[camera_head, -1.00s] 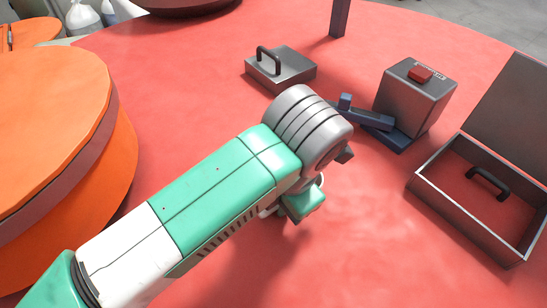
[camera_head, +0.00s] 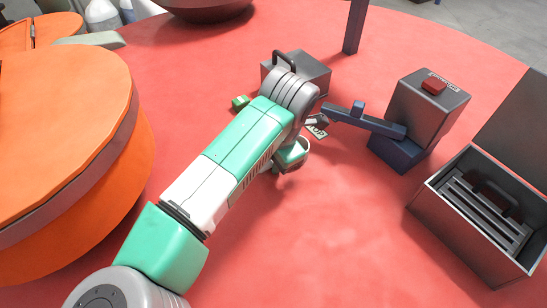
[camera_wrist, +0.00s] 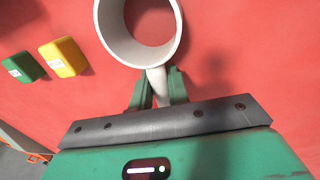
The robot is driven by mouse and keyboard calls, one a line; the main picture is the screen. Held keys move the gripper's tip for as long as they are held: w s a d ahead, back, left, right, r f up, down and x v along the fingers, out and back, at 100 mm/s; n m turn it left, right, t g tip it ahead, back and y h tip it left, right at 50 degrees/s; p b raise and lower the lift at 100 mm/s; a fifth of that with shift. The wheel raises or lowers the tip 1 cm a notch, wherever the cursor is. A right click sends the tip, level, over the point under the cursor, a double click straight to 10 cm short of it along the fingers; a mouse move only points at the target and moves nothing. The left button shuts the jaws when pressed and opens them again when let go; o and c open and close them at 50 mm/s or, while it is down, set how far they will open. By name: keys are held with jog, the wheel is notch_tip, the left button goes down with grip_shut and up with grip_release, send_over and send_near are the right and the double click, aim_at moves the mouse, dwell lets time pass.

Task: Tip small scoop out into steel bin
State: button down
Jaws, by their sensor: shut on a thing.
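The small scoop is a pale grey round cup (camera_wrist: 113,38) on a short handle, in the upper middle of the wrist view. Red shows inside its rim, and I cannot tell whether it holds anything. My gripper (camera_wrist: 158,82) is shut on the handle; it also shows in the head view (camera_head: 291,154), partly hidden by my arm. An open grey metal box (camera_head: 428,207) with a raised lid stands at the right, apart from my gripper. A grey metal box with a black handle (camera_head: 308,68) stands behind my arm. I cannot tell for certain which is the steel bin.
A grey box with a red button (camera_head: 425,105) and a blue beam (camera_head: 365,120) stands right of my arm. Green (camera_wrist: 22,66) and yellow (camera_wrist: 64,57) labelled blocks lie on the red table. An orange round table (camera_head: 65,130) is at left. The front middle is clear.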

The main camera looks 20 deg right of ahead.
jog(key=shift+w+r, duration=0.1)
jog(key=shift+f, duration=0.25)
jog(key=c, duration=1.3)
grip_release()
jog(key=shift+c, duration=0.2)
jog(key=shift+b, duration=0.3)
notch_tip(320, 180, up, 8)
jog(key=s, duration=0.1)
jog(key=shift+d, duration=0.45)
jog(key=shift+f, duration=0.1)
